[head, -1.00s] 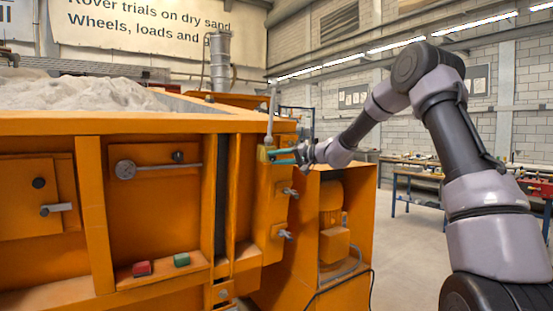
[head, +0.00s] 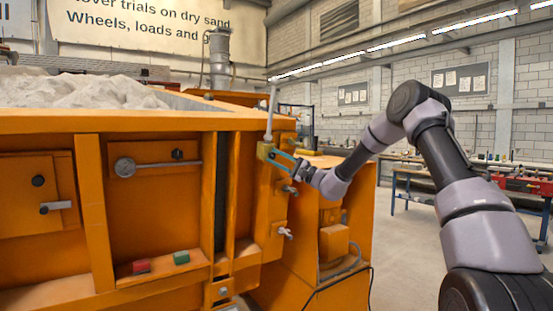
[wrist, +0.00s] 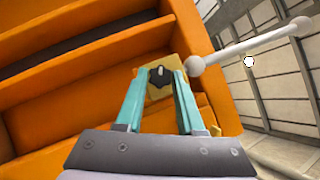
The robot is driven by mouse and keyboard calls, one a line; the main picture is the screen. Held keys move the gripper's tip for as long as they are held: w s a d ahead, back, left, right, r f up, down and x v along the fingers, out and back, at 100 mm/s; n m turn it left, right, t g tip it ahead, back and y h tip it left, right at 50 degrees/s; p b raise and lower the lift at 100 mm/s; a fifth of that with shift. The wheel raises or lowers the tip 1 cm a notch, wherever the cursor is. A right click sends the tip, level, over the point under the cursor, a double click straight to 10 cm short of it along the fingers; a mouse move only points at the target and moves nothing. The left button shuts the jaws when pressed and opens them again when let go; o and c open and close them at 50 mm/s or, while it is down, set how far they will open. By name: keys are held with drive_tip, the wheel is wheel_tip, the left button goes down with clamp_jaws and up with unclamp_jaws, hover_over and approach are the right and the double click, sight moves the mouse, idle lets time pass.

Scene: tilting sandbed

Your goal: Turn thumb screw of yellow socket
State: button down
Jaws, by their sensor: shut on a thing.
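The yellow socket (head: 264,151) is on the right end of the orange sandbed, with a pale rod (head: 270,112) standing up from it. In the wrist view the yellow socket (wrist: 153,92) lies behind the dark thumb screw (wrist: 160,77). My gripper (wrist: 159,80) has its two teal fingers on either side of the thumb screw, shut on it. In the head view my gripper (head: 277,156) reaches the socket from the right, tilted down toward the wrist; the screw itself is hidden there.
Below the socket, two metal clamp handles (head: 285,233) stick out of the orange panel. An orange cabinet with a motor (head: 333,243) stands close under my forearm.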

drive_tip(key=m+t, duration=0.1)
drive_tip(key=m, duration=0.2)
drive_tip(key=m+t, duration=0.2)
drive_tip(key=m, duration=0.1)
drive_tip(key=m+t, duration=0.2)
drive_tip(key=shift+s+a+f+m, duration=0.1)
drive_tip(key=shift+a+f+m, duration=0.05)
drive_tip(key=shift+f+m, duration=0.2)
drive_tip(key=m+t+h, duration=0.2)
drive_tip(key=m+t, duration=0.1)
drive_tip(key=m, duration=0.1)
drive_tip(key=m+t+h, duration=0.1)
drive_tip(key=m+t, duration=0.2)
drive_tip(key=m, duration=0.2)
drive_tip(key=shift+s+a+h, duration=0.1)
drive_tip(key=shift+a+h, duration=0.05)
drive_tip(key=shift+h, duration=0.25)
drive_tip(key=shift+m+t+h, duration=0.25)
drive_tip(key=shift+t+h, duration=0.15)
drive_tip(key=c, duration=0.6)
unclamp_jaws()
drive_tip(key=v, duration=1)
drive_tip(key=shift+s+f, duration=0.2)
drive_tip(key=shift+f, duration=0.05)
